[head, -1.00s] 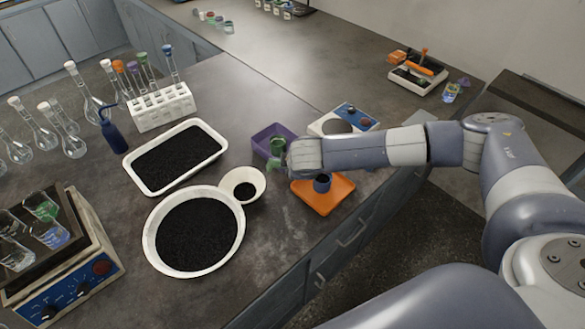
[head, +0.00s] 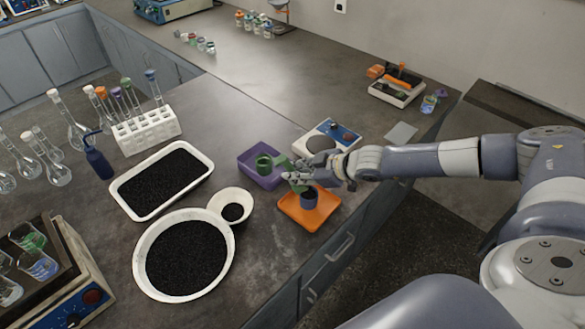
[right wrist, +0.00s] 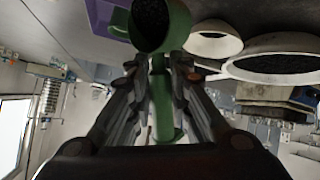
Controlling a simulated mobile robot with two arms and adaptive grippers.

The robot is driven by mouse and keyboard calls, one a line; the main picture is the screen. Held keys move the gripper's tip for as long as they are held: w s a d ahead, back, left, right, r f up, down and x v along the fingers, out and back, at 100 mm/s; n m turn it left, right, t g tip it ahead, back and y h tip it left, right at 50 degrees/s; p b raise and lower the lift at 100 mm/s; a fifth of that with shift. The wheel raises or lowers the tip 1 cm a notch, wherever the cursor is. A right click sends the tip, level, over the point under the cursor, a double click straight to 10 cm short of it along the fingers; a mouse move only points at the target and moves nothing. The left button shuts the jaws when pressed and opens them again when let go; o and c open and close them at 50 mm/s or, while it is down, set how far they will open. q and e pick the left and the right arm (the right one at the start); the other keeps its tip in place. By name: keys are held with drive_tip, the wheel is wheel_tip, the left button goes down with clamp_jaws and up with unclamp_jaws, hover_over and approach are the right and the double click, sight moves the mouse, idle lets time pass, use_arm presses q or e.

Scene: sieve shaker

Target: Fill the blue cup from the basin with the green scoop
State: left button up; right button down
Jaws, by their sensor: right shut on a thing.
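My right gripper (head: 308,173) is shut on the green scoop (right wrist: 165,105), with its handle between the fingers in the right wrist view. The scoop's bowl holds dark material there. In the head view, the scoop (head: 298,187) is partly hidden by the fingers and appears close to the blue cup's rim. The blue cup (head: 309,200) stands upright on an orange tray (head: 326,213); its inside looks dark, its fill level unclear. The large round white basin (head: 140,270) holds black granules and lies to the left, away from the gripper. My left gripper is not in view.
A purple tray (head: 246,172) with a green cup (head: 264,163) sits just left of the gripper. A small white bowl (head: 245,201) and a white rectangular tray (head: 204,165) hold black granules. A balance (head: 318,143) stands behind. The counter's front edge is near the orange tray.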

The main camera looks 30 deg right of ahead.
drive_tip(key=shift+d+r+p, duration=0.2)
drive_tip(key=shift+r+p, duration=0.1)
drive_tip(key=shift+p, duration=0.1)
drive_tip(key=shift+d+y+p, duration=0.3)
drive_tip(key=shift+y+p, duration=0.2)
drive_tip(key=shift+p, duration=0.35)
drive_tip(key=shift+d+f+m+t+b, duration=0.25)
drive_tip(key=shift+f+m+t+b, duration=0.05)
drive_tip(key=shift+f+b, duration=0.05)
drive_tip(key=shift+s+d+y, duration=0.15)
drive_tip(key=shift+d+y, duration=0.05)
drive_tip(key=shift+y, duration=0.2)
drive_tip(key=b, duration=0.1)
drive_tip(key=d+m+t+y+b, duration=0.1)
drive_tip(key=b, duration=0.1)
drive_tip(key=shift+s+d+f, duration=0.1)
drive_tip(key=shift+d+f, duration=0.05)
drive_tip(key=shift+f, duration=0.2)
use_arm(q)
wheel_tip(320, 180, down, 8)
drive_tip(key=b, duration=0.8)
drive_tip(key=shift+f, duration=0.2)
use_arm(e)
drive_tip(key=shift+s+d+m+t+y, duration=0.15)
drive_tip(key=shift+d+m+t+y, duration=0.3)
drive_tip(key=shift+d+y, duration=0.3)
drive_tip(key=shift+s+d+m+t+y, duration=0.15)
drive_tip(key=shift+d+m+t+y, duration=0.2)
drive_tip(key=shift+d+m+y, duration=0.35)
drive_tip(key=shift+r, duration=0.1)
